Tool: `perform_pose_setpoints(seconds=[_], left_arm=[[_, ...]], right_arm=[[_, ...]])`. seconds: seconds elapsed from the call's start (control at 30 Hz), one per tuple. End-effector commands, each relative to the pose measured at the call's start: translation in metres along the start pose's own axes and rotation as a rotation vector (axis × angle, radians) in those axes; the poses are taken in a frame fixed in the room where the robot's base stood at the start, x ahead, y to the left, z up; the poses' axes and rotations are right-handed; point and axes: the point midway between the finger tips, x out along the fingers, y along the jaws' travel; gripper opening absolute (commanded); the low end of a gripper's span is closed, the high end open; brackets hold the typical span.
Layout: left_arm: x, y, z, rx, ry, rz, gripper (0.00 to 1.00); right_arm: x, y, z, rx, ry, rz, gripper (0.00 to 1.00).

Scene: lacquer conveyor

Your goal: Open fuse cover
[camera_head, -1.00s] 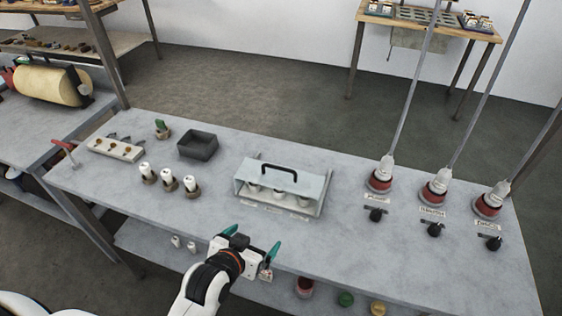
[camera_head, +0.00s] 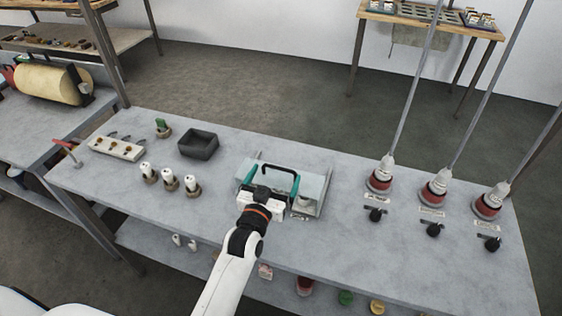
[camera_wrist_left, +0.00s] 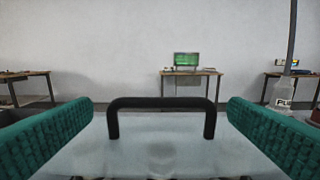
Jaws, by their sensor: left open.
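The fuse cover (camera_head: 312,186) is a clear, pale box-like lid with a black bar handle (camera_head: 278,167) on the middle of the table. It looks closed, and my gripper hides much of its front. My left gripper (camera_head: 271,178) is open over the cover, with its teal fingers on either side of the handle. In the left wrist view the black handle (camera_wrist_left: 162,102) stands centred between the two teal fingers, with gaps on both sides. The cover's top (camera_wrist_left: 160,150) lies below it. My right gripper is not in view.
Three white fuses (camera_head: 169,183) in holders and a dark grey tray (camera_head: 198,144) stand left of the cover. A fuse strip (camera_head: 117,148) lies at the far left.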

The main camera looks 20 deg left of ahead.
Motion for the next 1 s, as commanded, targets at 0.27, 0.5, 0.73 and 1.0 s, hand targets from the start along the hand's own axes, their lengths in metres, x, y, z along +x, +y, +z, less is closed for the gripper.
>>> perform_pose_setpoints(seconds=[0.27,0.5,0.73,1.0], left_arm=[[0.045,0.000,0.000,0.000,0.001,0.000,0.98],[0.057,0.000,0.000,0.000,0.001,0.000,0.98],[0.057,0.000,-0.001,0.000,0.001,0.000,0.95],[0.056,0.001,-0.001,0.000,0.001,0.001,0.50]], right_arm=[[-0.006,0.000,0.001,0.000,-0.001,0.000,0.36],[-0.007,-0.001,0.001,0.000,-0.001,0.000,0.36],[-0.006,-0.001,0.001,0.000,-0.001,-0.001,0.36],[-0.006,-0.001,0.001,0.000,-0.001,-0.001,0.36]])
